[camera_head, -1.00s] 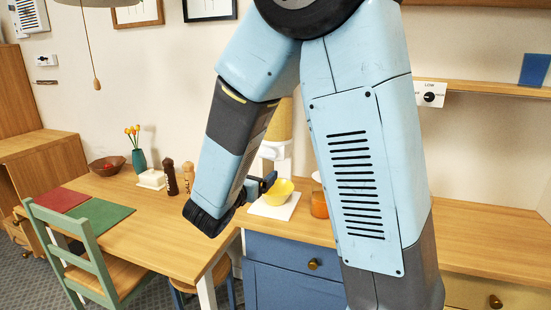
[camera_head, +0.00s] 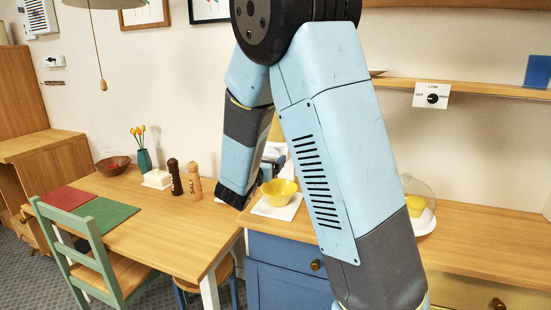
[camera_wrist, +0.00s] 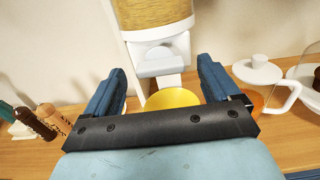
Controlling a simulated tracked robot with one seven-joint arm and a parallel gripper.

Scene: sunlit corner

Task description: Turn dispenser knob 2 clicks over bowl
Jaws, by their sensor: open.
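The dispenser (camera_wrist: 150,14) is a tan-filled cylinder above a white lower housing, upper middle in the wrist view. Its pale knob (camera_wrist: 160,63) sits on the front of that housing. The yellow bowl (camera_wrist: 172,98) is below the knob, partly hidden by my gripper. In the head view the bowl (camera_head: 278,191) stands on a white board (camera_head: 278,210); the dispenser (camera_head: 272,151) behind it is mostly hidden by my arm. My gripper (camera_wrist: 162,72) is open, its blue fingers on either side of the knob in the picture. I cannot tell whether they touch it.
Pepper (camera_head: 175,177) and salt (camera_head: 195,182) mills stand left on the wooden table. A glass dome (camera_head: 418,200) is at right on the counter.

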